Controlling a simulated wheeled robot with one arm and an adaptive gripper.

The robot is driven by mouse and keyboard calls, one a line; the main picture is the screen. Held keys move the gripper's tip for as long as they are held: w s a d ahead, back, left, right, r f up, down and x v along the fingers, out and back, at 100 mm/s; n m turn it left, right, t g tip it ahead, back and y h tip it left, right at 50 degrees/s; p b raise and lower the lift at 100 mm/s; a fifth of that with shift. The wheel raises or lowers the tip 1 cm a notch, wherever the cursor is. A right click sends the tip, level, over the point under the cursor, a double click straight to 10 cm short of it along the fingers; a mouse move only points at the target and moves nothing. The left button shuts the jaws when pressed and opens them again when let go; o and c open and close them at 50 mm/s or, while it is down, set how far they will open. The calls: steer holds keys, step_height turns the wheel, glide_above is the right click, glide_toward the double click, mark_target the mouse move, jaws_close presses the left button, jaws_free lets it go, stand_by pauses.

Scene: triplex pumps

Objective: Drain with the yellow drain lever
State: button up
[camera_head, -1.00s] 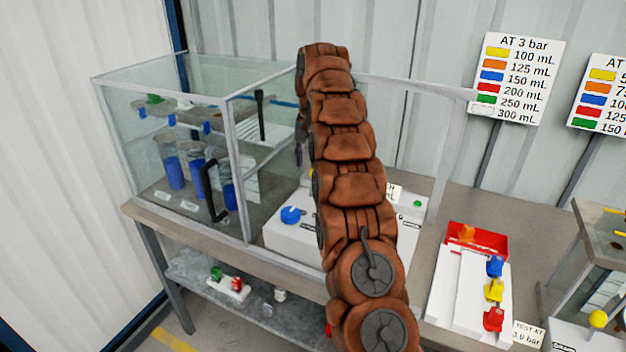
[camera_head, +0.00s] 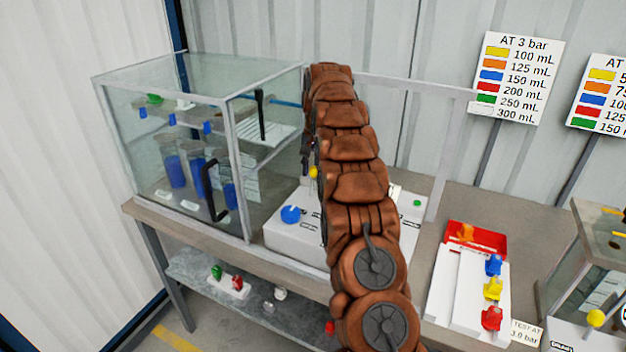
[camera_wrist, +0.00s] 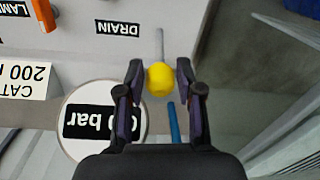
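The yellow ball knob of the drain lever (camera_wrist: 159,79) sits between the two fingertips of my gripper (camera_wrist: 159,80) in the wrist view, on a thin grey rod near the "DRAIN" label (camera_wrist: 118,29). The fingers stand apart on either side of the knob; a small gap seems to show at the left finger and the right one is very close. In the head view the yellow knob (camera_head: 313,172) shows just left of my arm, above the white control box (camera_head: 288,238). My gripper is mostly hidden there behind my arm.
A round "0 bar" gauge (camera_wrist: 100,122) and an orange lever (camera_wrist: 44,14) are near the gripper. A glass cabinet (camera_head: 190,150) with blue-filled cylinders stands left of the box. A white tray with coloured valves (camera_head: 470,275) lies on the right.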

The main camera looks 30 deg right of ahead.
mark_target(313, 174)
steer(key=shift+a+f+p, duration=0.1)
steer(key=shift+f+p, duration=0.4)
steer(key=shift+f, duration=1.45)
steer(key=shift+c, duration=0.4)
steer(key=shift+w, duration=0.1)
jaws_close()
